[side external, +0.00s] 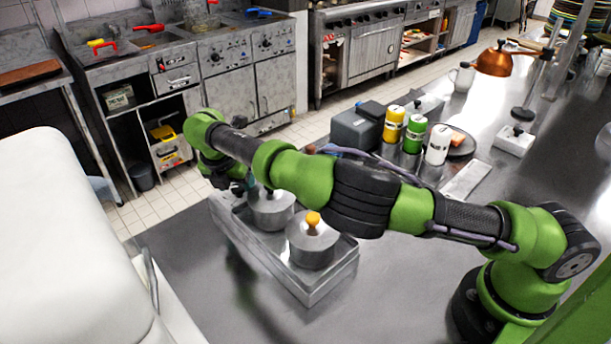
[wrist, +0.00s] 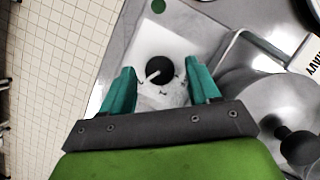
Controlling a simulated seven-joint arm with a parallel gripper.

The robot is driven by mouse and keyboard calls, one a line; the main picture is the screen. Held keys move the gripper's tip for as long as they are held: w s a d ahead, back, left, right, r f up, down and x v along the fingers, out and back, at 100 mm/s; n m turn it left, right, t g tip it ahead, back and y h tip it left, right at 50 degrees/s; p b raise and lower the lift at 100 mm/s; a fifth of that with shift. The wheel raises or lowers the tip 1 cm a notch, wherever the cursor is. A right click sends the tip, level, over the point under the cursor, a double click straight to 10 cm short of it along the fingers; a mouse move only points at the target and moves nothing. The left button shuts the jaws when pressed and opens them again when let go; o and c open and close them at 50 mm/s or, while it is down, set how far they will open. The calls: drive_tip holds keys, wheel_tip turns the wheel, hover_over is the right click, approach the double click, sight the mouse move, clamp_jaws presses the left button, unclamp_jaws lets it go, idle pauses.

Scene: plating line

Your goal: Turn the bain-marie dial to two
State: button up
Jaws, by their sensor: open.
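The dial is a round black knob (wrist: 160,69) with a white pointer on a pale plate in the wrist view. Its pointer is toward the lower left; the marks around it are too small to read. My gripper (wrist: 160,80) has its teal fingers open, one on each side of the dial in that picture. I cannot tell whether they touch it or how high they are. In the side view the bain-marie (side external: 312,291) is a steel tray holding two lidded pots, the nearer with an orange knob (side external: 313,219). The dial is hidden there behind my arm.
A pot lid with a black knob (wrist: 285,139) lies right of my fingers. Behind the arm stand yellow (side external: 394,124), green (side external: 414,135) and white (side external: 438,146) bottles, a plate and a grey box (side external: 355,130). The counter in front of the bain-marie is clear.

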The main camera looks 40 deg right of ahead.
drive_tip(key=v, duration=1.7)
drive_tip(key=shift+f, duration=0.1)
